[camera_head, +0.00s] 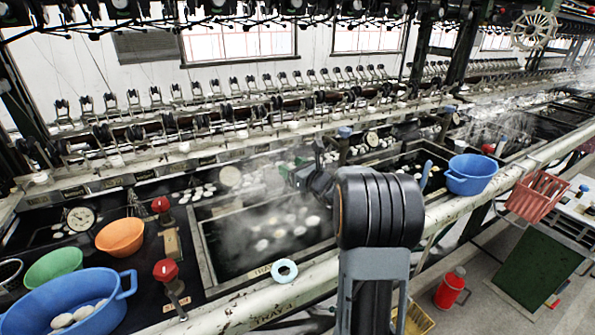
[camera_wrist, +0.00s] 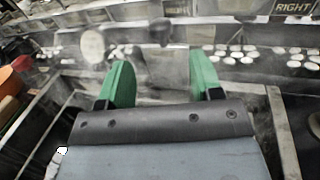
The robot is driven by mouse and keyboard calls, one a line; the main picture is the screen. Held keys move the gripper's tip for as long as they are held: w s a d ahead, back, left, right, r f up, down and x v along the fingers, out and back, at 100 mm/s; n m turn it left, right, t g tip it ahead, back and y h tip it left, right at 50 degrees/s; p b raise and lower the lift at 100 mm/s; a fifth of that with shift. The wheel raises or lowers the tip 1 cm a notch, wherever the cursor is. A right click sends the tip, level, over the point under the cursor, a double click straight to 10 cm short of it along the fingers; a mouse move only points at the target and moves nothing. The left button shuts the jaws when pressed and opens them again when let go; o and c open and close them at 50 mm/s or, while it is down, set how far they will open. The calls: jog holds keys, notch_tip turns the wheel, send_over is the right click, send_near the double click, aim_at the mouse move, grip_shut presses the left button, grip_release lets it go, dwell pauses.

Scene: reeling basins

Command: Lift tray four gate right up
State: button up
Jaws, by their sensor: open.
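The front basin under the steam (camera_head: 262,235) carries a label starting "TRAY" on its front edge; its number is hard to read. White cocoons float in its dark water. In the wrist view a plate marked RIGHT (camera_wrist: 293,7) shows at the top right corner, on the back wall of the basins. I cannot clearly make out the gate itself. My gripper (camera_wrist: 160,82) has two green fingers spread apart with nothing between them. It hangs over the basin, left of and short of the RIGHT plate. In the head view my arm hides part of the basin's right side.
A blue tub (camera_head: 70,305), an orange bowl (camera_head: 120,237), a green bowl (camera_head: 53,267) and red-knobbed levers (camera_head: 166,270) stand at left. A round white disc (camera_wrist: 92,45) is left of my fingers. A blue basket (camera_head: 470,175) sits on the right rail. Steam blurs the basin.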

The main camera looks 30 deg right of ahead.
jog(key=shift+v, duration=1.15)
dwell(0.5)
